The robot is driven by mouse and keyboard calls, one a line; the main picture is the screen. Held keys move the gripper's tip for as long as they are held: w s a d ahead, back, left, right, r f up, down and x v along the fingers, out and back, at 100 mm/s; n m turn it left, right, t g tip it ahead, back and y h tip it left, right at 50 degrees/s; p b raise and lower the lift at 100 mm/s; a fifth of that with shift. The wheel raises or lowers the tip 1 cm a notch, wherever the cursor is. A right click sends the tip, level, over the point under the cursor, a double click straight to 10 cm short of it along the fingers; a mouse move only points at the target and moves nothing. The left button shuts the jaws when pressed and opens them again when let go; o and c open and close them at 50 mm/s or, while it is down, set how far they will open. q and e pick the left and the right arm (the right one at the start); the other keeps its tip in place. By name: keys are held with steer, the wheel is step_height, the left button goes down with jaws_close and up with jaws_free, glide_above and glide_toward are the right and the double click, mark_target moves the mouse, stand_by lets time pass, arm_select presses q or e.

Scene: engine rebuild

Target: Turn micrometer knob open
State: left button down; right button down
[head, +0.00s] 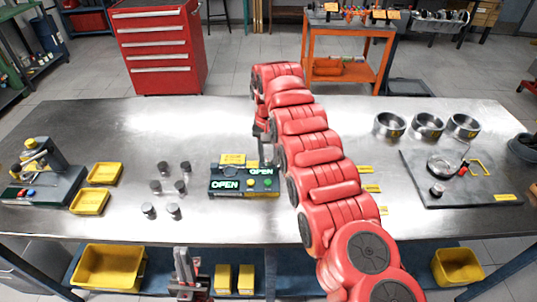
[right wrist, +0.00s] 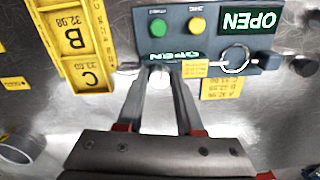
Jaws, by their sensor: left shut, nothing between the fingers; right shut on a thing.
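The micrometer is a dark box (head: 243,182) in the middle of the bench, with two displays reading OPEN and a yellow and a green button. It also shows upside down in the right wrist view (right wrist: 205,42), where a thin ring (right wrist: 237,58) lies by its edge. My right gripper (head: 264,158) reaches down at the box's far right edge. In the right wrist view its fingers (right wrist: 162,76) are shut on the micrometer knob, which is mostly hidden between them. My left gripper (head: 187,262) is shut and empty, at the bench's front edge, away from the micrometer.
Several small pistons (head: 168,188) stand left of the micrometer. Yellow trays (head: 104,173) and a bench device (head: 42,170) are further left. Metal cylinders (head: 428,126) and a dark mat (head: 460,180) with parts lie right. My right arm hides part of the bench.

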mark_target(268, 159)
steer(key=shift+m, duration=1)
steer(key=c, duration=0.5)
jaws_free()
steer(key=shift+c, duration=0.2)
steer(key=shift+r+p, duration=0.45)
steer(key=shift+p, duration=0.05)
step_height(268, 159, up, 16)
steer(key=p, duration=1.6)
steer(key=shift+r, duration=0.25)
